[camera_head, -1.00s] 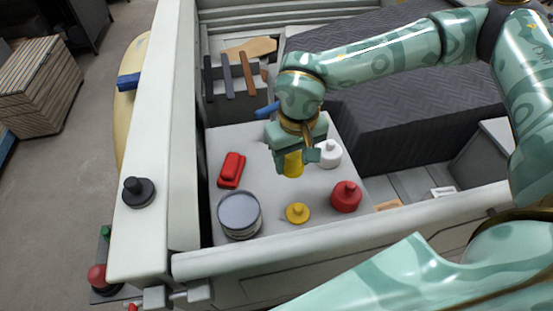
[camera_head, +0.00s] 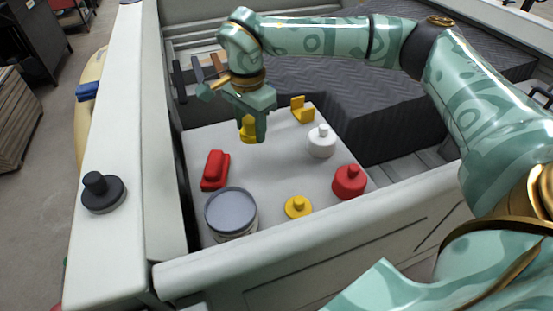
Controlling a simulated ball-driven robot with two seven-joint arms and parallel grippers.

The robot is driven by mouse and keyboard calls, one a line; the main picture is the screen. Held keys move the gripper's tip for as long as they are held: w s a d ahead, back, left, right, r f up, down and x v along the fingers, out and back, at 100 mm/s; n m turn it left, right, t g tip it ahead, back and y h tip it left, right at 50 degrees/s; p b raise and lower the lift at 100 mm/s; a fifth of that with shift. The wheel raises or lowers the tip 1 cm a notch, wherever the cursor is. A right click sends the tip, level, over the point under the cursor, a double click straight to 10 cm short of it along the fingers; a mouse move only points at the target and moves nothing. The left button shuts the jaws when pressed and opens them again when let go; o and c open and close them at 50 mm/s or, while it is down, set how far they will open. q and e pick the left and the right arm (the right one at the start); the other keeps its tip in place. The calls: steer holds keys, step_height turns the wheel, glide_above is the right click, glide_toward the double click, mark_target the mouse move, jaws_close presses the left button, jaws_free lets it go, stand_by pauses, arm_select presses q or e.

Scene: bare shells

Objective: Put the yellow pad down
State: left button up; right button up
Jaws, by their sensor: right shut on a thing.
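My right gripper (camera_head: 252,118) is shut on the yellow pad (camera_head: 247,128), over the far left part of the light grey worktop (camera_head: 270,165). Its fingers cover part of the pad. I cannot tell whether the pad touches the worktop. My left gripper is not in view.
A red block (camera_head: 215,170), a grey-lidded can (camera_head: 231,212), a yellow knobbed disc (camera_head: 298,207), a red knobbed piece (camera_head: 348,182), a white one (camera_head: 321,141) and a yellow angled piece (camera_head: 302,110) stand on the worktop. Its middle is clear. A black knobbed piece (camera_head: 103,192) sits on the left ledge.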

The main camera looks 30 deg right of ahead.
steer(key=b, duration=0.1)
glide_above(277, 166)
steer(key=a, duration=0.1)
steer(key=f, duration=0.4)
steer(key=shift+w+a+f, duration=0.1)
steer(key=shift+w+f, duration=0.15)
steer(key=shift+f, duration=0.15)
steer(key=shift+s+d+f, duration=0.15)
steer(key=shift+d+f, duration=0.2)
steer(key=shift+f, duration=0.1)
steer(key=f, duration=0.2)
steer(key=f+b, duration=0.1)
steer(key=shift+s+d+f, duration=0.25)
steer(key=shift+s+f, duration=0.05)
steer(key=shift+w+f, duration=0.1)
steer(key=shift+f, duration=0.05)
steer(key=o, duration=0.9)
